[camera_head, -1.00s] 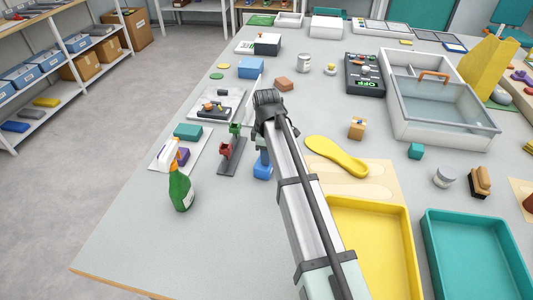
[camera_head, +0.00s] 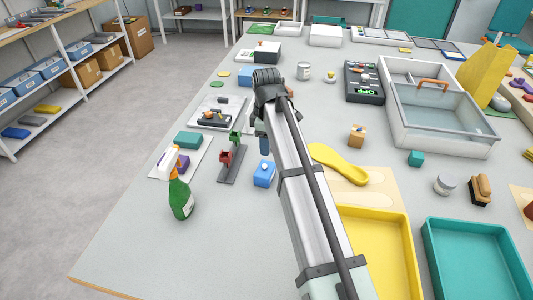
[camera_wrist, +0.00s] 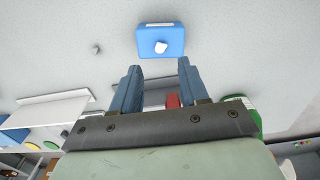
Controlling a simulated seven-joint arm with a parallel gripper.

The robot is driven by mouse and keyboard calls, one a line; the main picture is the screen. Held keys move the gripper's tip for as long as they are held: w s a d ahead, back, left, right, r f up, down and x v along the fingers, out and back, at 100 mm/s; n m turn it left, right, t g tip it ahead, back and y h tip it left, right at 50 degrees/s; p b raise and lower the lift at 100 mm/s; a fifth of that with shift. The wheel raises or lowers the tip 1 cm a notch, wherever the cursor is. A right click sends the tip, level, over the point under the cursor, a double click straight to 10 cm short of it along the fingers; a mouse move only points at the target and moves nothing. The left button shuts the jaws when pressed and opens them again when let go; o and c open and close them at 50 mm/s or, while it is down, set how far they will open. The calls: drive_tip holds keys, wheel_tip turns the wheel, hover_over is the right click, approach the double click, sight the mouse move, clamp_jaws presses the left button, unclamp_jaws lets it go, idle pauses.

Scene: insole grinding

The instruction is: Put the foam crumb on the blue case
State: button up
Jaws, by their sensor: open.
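The blue case (camera_head: 264,173) stands on the table in the middle left of the head view, just below my gripper in the picture. It shows whole at the top of the wrist view (camera_wrist: 148,34). A small white lump, which looks like the foam crumb (camera_wrist: 161,47), lies on the blue case in the wrist view. My gripper (camera_wrist: 156,70) is open, with nothing between its two blue fingers. The fingers are apart from the case and the crumb. In the head view the arm hides most of my gripper (camera_head: 264,149).
A small grey bit (camera_wrist: 96,49) lies on the table beside the case. A dark stand with red and green clamps (camera_head: 232,158) and a green spray bottle (camera_head: 181,197) are to the left. The yellow tray (camera_head: 409,235) is to the right. The front left table is clear.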

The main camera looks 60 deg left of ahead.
drive_tip(key=shift+r, duration=1.95)
